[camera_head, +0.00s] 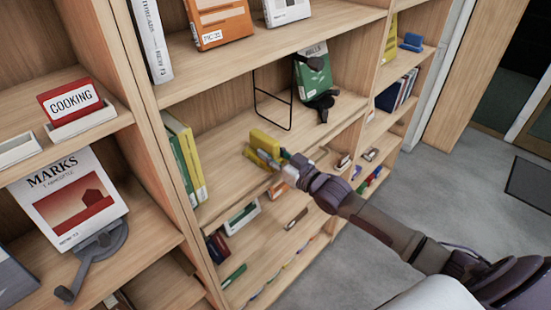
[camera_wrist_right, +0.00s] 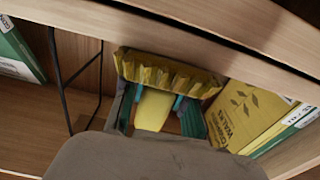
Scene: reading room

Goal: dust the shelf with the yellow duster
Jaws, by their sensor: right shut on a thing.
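The yellow duster (camera_head: 264,143) is in my right gripper (camera_head: 285,163), inside the middle shelf bay. In the right wrist view the duster (camera_wrist_right: 168,74) has a ruffled yellow head and a yellow handle, and the fingers of my right gripper (camera_wrist_right: 162,110) are on either side of the handle. The wooden shelf (camera_head: 225,165) lies under the duster. I cannot tell whether the duster touches the board. My left gripper is not in view.
Green and yellow books (camera_head: 186,160) stand at the left of this bay. A black wire bookend (camera_head: 272,102) and a green book (camera_head: 313,75) with a dark figure (camera_head: 322,101) stand at its right. A cooking sign (camera_head: 72,104) is further left. Open floor (camera_head: 450,190) lies right.

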